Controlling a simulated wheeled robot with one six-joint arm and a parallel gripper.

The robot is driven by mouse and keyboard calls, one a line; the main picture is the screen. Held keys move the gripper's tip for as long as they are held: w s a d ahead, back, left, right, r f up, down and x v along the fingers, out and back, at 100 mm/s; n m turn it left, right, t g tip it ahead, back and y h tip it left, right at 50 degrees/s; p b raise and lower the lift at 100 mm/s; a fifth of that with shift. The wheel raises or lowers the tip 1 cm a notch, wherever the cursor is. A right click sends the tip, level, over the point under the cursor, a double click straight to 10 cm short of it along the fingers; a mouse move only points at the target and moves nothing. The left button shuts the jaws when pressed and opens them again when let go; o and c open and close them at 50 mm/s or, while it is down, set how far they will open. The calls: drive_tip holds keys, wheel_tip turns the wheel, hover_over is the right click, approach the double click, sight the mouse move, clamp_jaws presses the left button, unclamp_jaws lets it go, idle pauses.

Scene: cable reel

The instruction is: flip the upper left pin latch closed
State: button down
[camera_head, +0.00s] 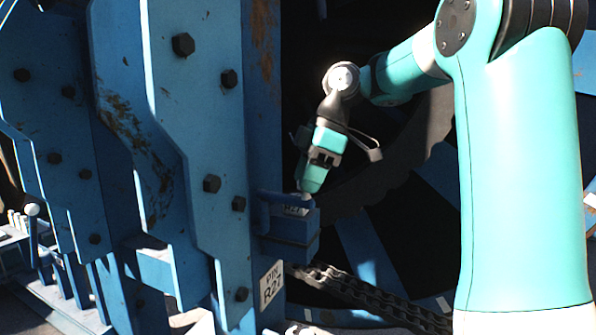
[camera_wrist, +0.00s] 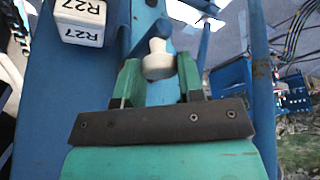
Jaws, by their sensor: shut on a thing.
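The pin latch shows in the head view as a blue bar (camera_head: 272,197) on a blue block (camera_head: 288,232) at the edge of the blue frame. In the wrist view its pale knob (camera_wrist: 158,62) stands at the end of a blue rod (camera_wrist: 143,18). My gripper (camera_head: 306,188) points down onto the latch from above. In the wrist view my gripper (camera_wrist: 159,72) has one green finger on each side of the knob and is shut on it. The fingers and wrist hide part of the latch in the head view.
A white plate (camera_head: 271,283) reading "PIN R27" is on the frame below the latch. A white R27 block (camera_wrist: 80,22) sits beside the rod. The bolted blue frame (camera_head: 200,130) stands left of my gripper. A dark chain (camera_head: 360,291) runs below. The dark reel is behind.

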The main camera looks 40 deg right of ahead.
drive_tip(key=shift+w+d+n+g+p, duration=0.35)
drive_tip(key=shift+d+n, duration=0.2)
drive_tip(key=shift+n, duration=0.35)
drive_tip(key=c, duration=0.8)
unclamp_jaws()
drive_tip(key=shift+o, duration=0.2)
